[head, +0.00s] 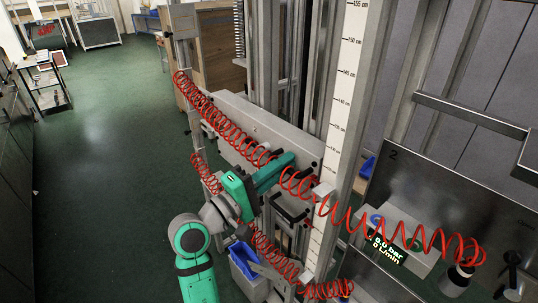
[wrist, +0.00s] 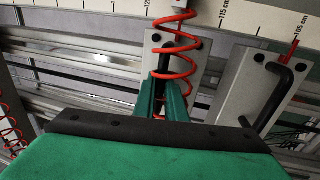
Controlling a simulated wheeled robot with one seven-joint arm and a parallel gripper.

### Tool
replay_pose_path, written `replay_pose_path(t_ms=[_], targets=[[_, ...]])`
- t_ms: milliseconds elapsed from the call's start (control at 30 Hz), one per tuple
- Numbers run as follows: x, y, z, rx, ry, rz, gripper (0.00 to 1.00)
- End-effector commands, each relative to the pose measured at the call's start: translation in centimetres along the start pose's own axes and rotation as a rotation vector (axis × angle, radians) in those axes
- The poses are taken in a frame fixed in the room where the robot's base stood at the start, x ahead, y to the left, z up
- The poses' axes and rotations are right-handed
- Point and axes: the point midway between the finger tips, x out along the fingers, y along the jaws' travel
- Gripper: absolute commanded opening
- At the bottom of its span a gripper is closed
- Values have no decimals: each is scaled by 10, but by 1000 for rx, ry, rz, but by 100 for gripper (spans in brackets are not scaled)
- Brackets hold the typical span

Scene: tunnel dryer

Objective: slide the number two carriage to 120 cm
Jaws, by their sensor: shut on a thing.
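In the wrist view, my gripper (wrist: 162,106) has its two teal fingers shut on a dark upright handle. The handle is on a grey carriage plate (wrist: 153,48), beside the ruler strip (wrist: 195,9). A red coiled hose (wrist: 178,45) hangs in front of this plate and partly hides it. A 115 cm mark shows just right of the plate. I cannot read a carriage number or an exact pointer position. The tall ruler (head: 345,85) shows marks up to 155 cm.
A second grey plate (wrist: 232,95) with a black handle (wrist: 270,97) stands to the right in the wrist view. Red coiled hoses (head: 225,120) cross near my arm. A dark panel marked 2 (head: 440,185) and a pressure display (head: 386,248) stand at right.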

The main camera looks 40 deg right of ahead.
Motion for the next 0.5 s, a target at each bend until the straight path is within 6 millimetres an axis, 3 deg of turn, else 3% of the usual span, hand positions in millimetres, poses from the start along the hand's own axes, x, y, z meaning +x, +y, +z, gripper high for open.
replay_pose_path(t_ms=[333,367,500], targets=[[2,-4,2,-3,-6,-4,0],[2,-4,2,-3,-6,-4,18],[3,-4,2,-2,-7,-3,18]])
